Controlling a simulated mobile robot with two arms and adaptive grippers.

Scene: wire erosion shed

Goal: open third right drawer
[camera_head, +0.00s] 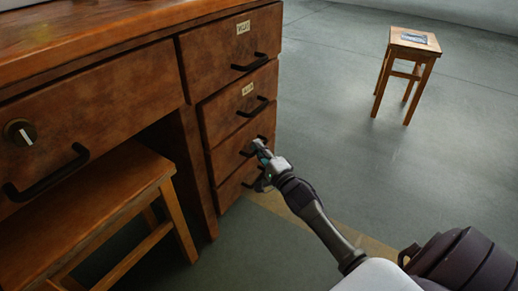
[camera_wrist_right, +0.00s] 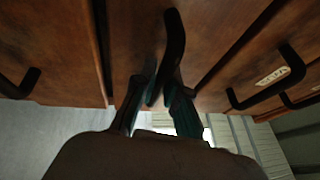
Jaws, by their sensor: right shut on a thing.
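The third right drawer (camera_head: 229,157) is in the right column of the wooden desk. Its front looks about flush with the drawers around it. Its dark handle is partly hidden by my right gripper (camera_head: 262,165), which reaches it from the right. In the right wrist view, the dark bar handle (camera_wrist_right: 174,45) runs between the teal-padded fingers of my right gripper (camera_wrist_right: 160,90), which are shut on it. My left gripper is not in view.
Two labelled drawers (camera_head: 228,48) are above, and another drawer (camera_head: 227,191) is below. A wooden stool (camera_head: 110,198) stands under the desk at left. A second stool (camera_head: 416,51) with a flat item stands at the back right. The floor (camera_head: 340,130) between is clear.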

